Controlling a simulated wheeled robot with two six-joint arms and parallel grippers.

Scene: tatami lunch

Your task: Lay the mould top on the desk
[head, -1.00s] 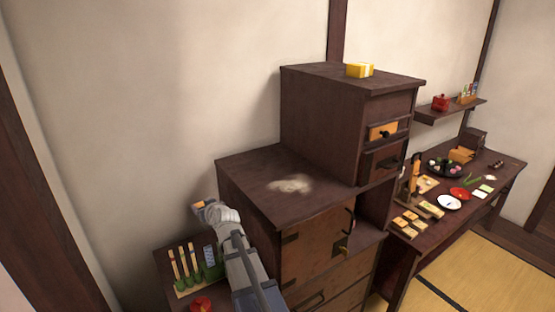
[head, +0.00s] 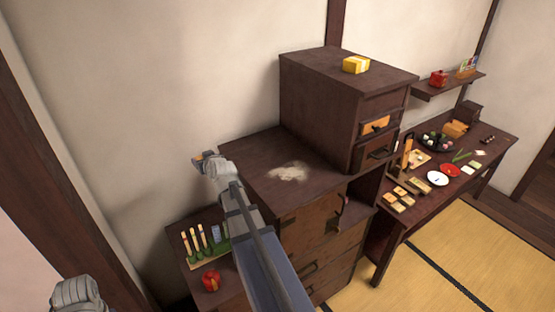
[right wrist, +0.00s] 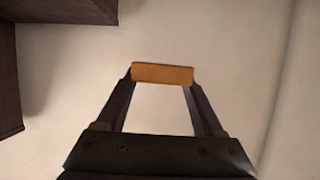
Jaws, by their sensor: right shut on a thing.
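My right gripper (head: 206,159) is raised over the left end of the cabinet, near the wall. In the right wrist view its two fingers are shut on a flat orange-brown wooden piece (right wrist: 162,74), which appears to be the mould top. The dark wooden desk (head: 498,152) stands to the right, well away from the gripper. A rounded grey part of my left arm shows at the bottom left, but its fingers do not show.
The stepped cabinet (head: 258,150) stands between my right gripper and the desk, with pale powder (head: 288,171) on its lower top and a yellow box (head: 356,64) on its upper top. The desk holds a white plate (head: 437,178), a red dish (head: 449,170) and small wooden tiles.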

